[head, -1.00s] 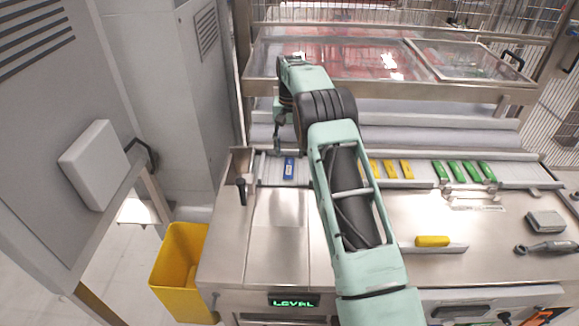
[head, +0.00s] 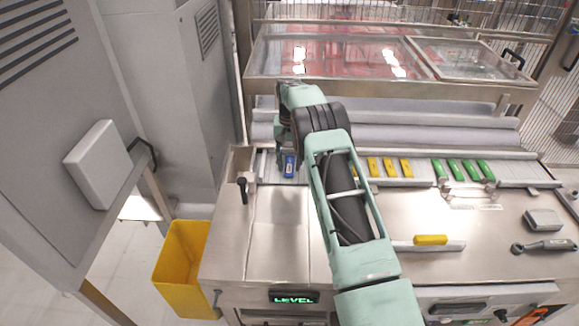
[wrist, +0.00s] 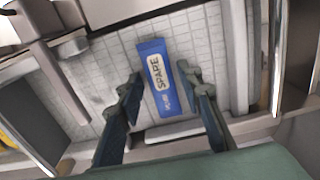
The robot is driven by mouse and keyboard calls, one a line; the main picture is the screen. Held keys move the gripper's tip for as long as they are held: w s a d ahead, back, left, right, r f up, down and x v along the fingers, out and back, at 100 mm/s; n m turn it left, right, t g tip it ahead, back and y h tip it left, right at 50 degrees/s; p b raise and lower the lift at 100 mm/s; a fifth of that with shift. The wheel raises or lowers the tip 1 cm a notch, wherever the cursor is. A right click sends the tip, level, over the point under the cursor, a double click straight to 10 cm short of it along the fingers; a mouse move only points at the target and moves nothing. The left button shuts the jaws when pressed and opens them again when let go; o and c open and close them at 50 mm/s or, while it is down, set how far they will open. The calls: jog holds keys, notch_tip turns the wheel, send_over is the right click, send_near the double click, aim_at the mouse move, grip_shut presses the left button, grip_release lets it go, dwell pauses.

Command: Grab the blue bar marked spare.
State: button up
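The blue bar (wrist: 159,79) marked SPARE lies on a light slatted conveyor surface in the wrist view. Its upper part and label are clear to see. In the head view the blue bar (head: 289,167) lies at the left end of the conveyor, just below my arm's end. My gripper (wrist: 160,85) is open, with one finger on each side of the bar and a visible gap on both sides. Whether the fingertips are down at the bar's height is hard to tell.
Yellow bars (head: 389,168) and green bars (head: 463,169) lie further right on the conveyor. A yellow bar (head: 430,240) rests on a metal strip on the steel table. A black-handled lever (head: 243,188) stands left of the blue bar. A yellow bin (head: 183,270) stands on the floor.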

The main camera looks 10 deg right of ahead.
aim_at(289, 166)
jog(key=c, duration=0.7)
jog(key=shift+c, duration=0.4)
jog(key=shift+r, duration=0.15)
jog(key=shift+r, duration=0.25)
notch_tip(289, 166, up, 2)
jog(key=shift+r+b, duration=0.1)
jog(key=shift+b, duration=0.2)
jog(key=s+d+r+b, duration=0.2)
jog(key=s+r, duration=0.3)
jog(key=s, duration=0.1)
jog(key=s+d+r+b, duration=0.1)
jog(key=s+d+r, duration=0.2)
jog(key=s+r, duration=0.2)
jog(key=shift+s+d+b, duration=0.25)
jog(key=shift+s+b, duration=0.15)
jog(key=shift+s, duration=0.55)
